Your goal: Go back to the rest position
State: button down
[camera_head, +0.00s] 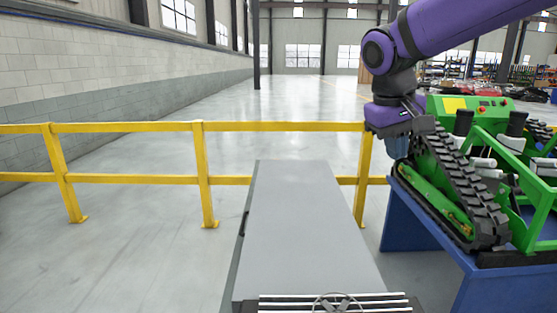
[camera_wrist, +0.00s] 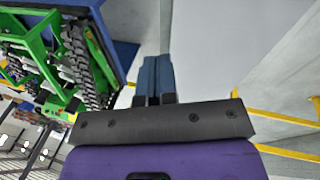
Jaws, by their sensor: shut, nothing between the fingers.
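My gripper (camera_head: 397,147) points down at the end of my purple arm, at the right of the head view. The carrier (camera_wrist: 62,65) shows at the left of the wrist view. I cannot tell whether the gripper touches the carrier's black track.
The carrier stands on a blue table (camera_head: 405,222). A grey cabinet (camera_head: 300,225) with a flat, bare top stands in the middle. A yellow railing (camera_head: 130,179) runs behind it. The floor beyond the railing is open. Parts of another carrier stand at the far right.

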jog(key=s+d+f+m+t+y, duration=0.1)
jog(key=s+d, duration=0.3)
jog(key=s, duration=0.6)
jog(key=s+d+f+m+t+y, duration=0.1)
jog(key=s+d, duration=0.3)
jog(key=s, duration=0.7)
jog(key=shift+d+f+t+y, duration=0.15)
jog(key=shift+f+t+y, duration=0.25)
jog(key=shift+f+t, duration=0.4)
